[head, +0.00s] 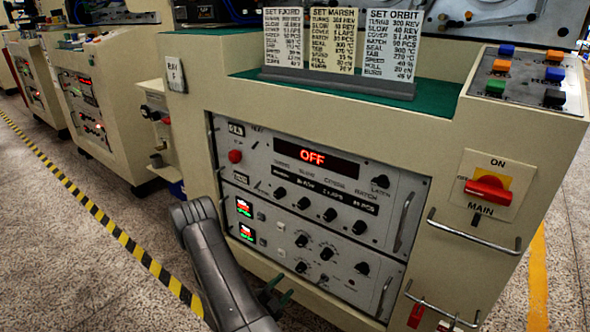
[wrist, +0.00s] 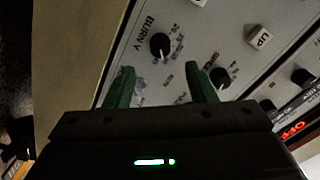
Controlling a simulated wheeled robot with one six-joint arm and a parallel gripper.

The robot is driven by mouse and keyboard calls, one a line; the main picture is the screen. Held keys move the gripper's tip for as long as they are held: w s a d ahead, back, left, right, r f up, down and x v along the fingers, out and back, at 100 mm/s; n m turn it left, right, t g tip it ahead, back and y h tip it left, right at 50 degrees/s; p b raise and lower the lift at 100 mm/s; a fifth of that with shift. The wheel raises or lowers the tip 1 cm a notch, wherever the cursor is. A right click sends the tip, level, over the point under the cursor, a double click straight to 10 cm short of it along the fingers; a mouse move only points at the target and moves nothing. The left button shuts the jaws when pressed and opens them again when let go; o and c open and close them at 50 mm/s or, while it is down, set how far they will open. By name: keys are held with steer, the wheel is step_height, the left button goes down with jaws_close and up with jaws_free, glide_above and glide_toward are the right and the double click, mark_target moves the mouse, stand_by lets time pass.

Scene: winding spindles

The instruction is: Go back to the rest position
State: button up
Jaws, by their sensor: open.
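My gripper (head: 274,292) is low in front of the cream machine's control panel (head: 400,218) in the head view, with my dark arm reaching in from the bottom. In the wrist view its two green fingers (wrist: 162,86) stand apart with nothing held between them. Beyond them are a black knob (wrist: 160,46) marked BURN V and a second black knob (wrist: 221,77), close to the right finger in the picture. I cannot tell whether that finger touches it. The panel's display (head: 313,157) reads OFF in red.
A red main switch (head: 487,188) sits on the right face, above metal handles (head: 474,230). Three setting cards (head: 332,40) stand on top, beside a box of coloured buttons (head: 526,76). Other machines line the left. A yellow-black floor stripe (head: 100,216) borders open floor.

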mark_target(298, 270)
steer(key=b+x, duration=0.2)
steer(key=x, duration=0.5)
steer(key=shift+w+d, duration=0.2)
steer(key=shift+w, duration=0.1)
